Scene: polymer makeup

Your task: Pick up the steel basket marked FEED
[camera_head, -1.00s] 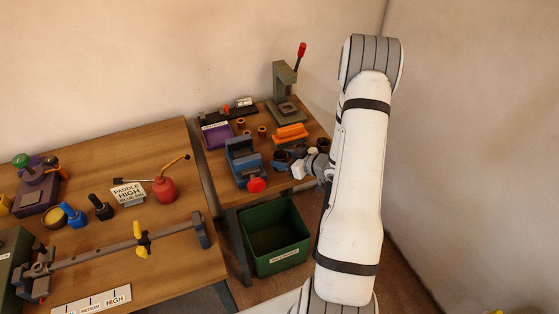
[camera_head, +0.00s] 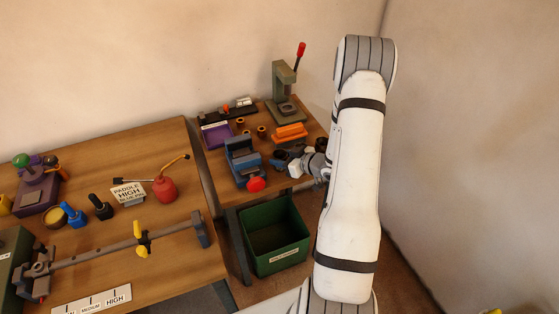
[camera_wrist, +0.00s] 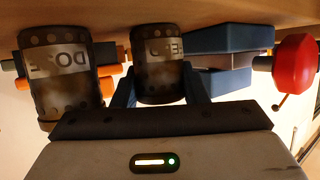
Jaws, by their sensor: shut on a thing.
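In the wrist view, which looks upside down, a dark steel basket (camera_wrist: 158,75) with a pale label stands between the two blue fingers of my gripper (camera_wrist: 158,95). The label is partly readable and fits FEED. The fingers are shut on the basket, one at each side. A second steel basket, marked DOSE (camera_wrist: 62,75), is close by at the left, outside the fingers. In the head view my gripper (camera_head: 283,158) is at the right part of the small bench, and the held basket is hard to make out there.
A blue vise (camera_head: 243,160) with a red knob (camera_head: 256,184) stands left of my gripper. An orange block (camera_head: 291,132) and a green press (camera_head: 285,95) are behind. A green bin (camera_head: 275,238) is on the floor. The wall is close on the right.

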